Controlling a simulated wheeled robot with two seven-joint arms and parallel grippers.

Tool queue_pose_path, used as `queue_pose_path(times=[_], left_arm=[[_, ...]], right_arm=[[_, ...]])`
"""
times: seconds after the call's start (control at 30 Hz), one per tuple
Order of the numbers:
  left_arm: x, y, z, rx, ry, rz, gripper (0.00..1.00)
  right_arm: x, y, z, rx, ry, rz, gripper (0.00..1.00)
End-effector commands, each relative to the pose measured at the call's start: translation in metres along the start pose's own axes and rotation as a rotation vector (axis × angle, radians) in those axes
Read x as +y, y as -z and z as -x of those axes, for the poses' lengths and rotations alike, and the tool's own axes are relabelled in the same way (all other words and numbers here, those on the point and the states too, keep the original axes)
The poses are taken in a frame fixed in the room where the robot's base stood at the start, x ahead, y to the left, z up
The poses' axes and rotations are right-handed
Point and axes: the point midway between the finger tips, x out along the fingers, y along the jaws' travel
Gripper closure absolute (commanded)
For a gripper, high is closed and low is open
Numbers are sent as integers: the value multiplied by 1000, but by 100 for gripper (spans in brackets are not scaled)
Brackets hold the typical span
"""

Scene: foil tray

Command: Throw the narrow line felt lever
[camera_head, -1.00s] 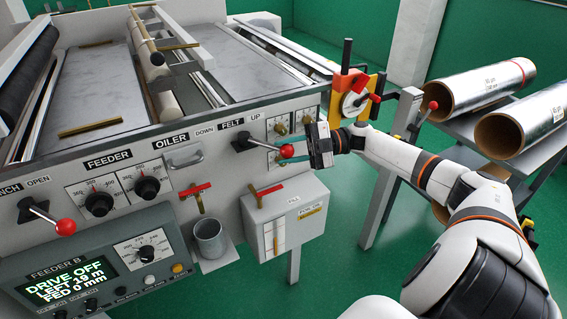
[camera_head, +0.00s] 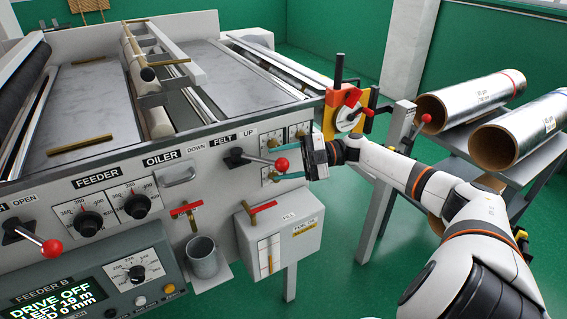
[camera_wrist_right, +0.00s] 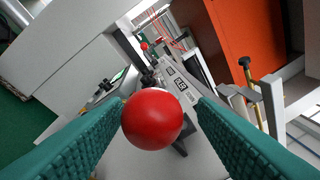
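The felt lever has a dark base, a thin metal rod and a red ball knob (camera_head: 281,164). It sits under the DOWN, FELT, UP label (camera_head: 222,139) on the machine's front panel, and its rod points right, to the UP side. My right gripper (camera_head: 286,163) comes from the right with its teal fingers apart, one above and one below the knob. In the right wrist view the red knob (camera_wrist_right: 152,118) is large and central between the two fingers, with no clear grip on it. My left gripper is not in view.
Another red-knobbed lever (camera_head: 52,247) is at the lower left by the OPEN label. A grey box (camera_head: 284,235), a small cup (camera_head: 203,258) and a red-handled valve (camera_head: 186,208) are below. A red and yellow dial device (camera_head: 347,114) and foil rolls (camera_head: 478,98) are to the right.

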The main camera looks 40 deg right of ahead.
Motion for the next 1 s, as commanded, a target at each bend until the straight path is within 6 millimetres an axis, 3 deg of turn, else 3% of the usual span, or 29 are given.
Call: queue_pose_path(times=[0.27, 0.7, 1.0], left_arm=[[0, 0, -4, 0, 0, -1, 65], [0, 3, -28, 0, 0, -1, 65], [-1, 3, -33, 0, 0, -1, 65]], right_arm=[[3, 1, 10, 0, -4, -3, 48], [2, 3, 97, 3, 0, 0, 48], [1, 1, 120, -1, -1, -1, 48]])
